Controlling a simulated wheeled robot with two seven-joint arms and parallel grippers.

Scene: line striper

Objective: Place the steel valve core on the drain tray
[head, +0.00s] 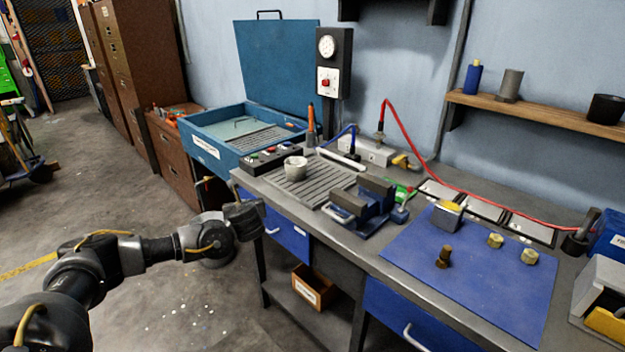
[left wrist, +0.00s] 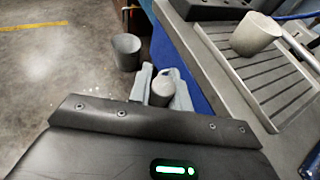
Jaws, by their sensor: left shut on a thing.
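My left gripper (head: 246,214) is in front of the bench's left end, outside its edge. In the left wrist view the gripper (left wrist: 161,92) is shut on a short grey cylinder, which looks like the steel valve core (left wrist: 162,91). In the head view the core cannot be made out at the gripper. The grooved grey drain tray (head: 316,188) lies on the bench to the right of the gripper, and it also shows in the left wrist view (left wrist: 265,82). A pale cup (head: 295,168) stands on the tray's left part. My right gripper is not in view.
A blue vise (head: 362,204) stands at the tray's right. A black control box (head: 268,160) is behind its left end. A blue mat (head: 480,285) holds brass parts at the right. A grey bucket (left wrist: 127,50) is on the floor in the left wrist view. The tray's middle is clear.

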